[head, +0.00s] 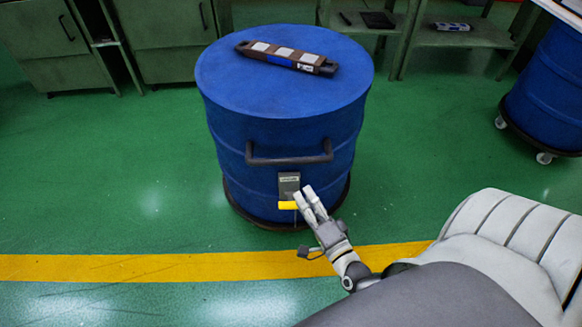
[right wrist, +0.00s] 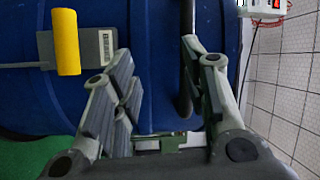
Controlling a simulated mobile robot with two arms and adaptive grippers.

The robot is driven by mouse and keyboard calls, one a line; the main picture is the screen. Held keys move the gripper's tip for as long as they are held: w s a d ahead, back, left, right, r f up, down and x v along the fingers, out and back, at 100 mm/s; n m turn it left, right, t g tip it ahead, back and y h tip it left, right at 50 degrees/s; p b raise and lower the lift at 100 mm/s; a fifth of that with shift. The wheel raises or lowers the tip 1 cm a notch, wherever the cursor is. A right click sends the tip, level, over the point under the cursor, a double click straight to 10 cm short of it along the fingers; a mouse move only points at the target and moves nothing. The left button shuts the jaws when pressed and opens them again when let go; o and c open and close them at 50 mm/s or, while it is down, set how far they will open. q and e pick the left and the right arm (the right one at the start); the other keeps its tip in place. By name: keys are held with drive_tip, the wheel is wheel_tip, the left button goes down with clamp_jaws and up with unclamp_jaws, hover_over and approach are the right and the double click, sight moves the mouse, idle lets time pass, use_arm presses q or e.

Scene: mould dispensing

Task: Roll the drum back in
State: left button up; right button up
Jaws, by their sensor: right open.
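A blue drum (head: 285,105) stands upright on a dark round base (head: 240,208), just beyond the yellow floor line. Its front has a dark bar handle (head: 290,160) and, below that, a grey plate (head: 289,184) with a yellow lever (head: 287,205). My right gripper (head: 305,200) is open and empty in front of the drum, beside the lever. In the right wrist view the yellow lever (right wrist: 66,42) is left of the open fingers (right wrist: 158,60). The dark handle (right wrist: 187,75) shows close to the right finger; I cannot tell if they touch. My left gripper is out of view.
A brown flat tool (head: 287,57) lies on the drum's lid. Green cabinets (head: 165,40) and a low shelf (head: 440,38) stand behind. Another blue drum (head: 550,80) on casters is at the right. Green floor (head: 100,170) is clear left of the drum.

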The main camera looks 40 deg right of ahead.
sight(291, 161)
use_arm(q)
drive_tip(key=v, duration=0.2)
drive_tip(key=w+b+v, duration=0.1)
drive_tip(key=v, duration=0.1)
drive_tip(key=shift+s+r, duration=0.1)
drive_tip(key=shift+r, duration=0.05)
use_arm(e)
drive_tip(key=w+r, duration=0.1)
drive_tip(key=w, duration=0.2)
drive_tip(key=w+d+r+m, duration=0.1)
drive_tip(key=w+r, duration=0.1)
drive_tip(key=w, duration=0.2)
drive_tip(key=w+d+r+m+t+h, duration=0.1)
drive_tip(key=w, duration=0.2)
drive_tip(key=shift+w+d+r, duration=0.25)
drive_tip(key=shift+w+r, duration=0.15)
drive_tip(key=shift+c, duration=0.2)
clamp_jaws()
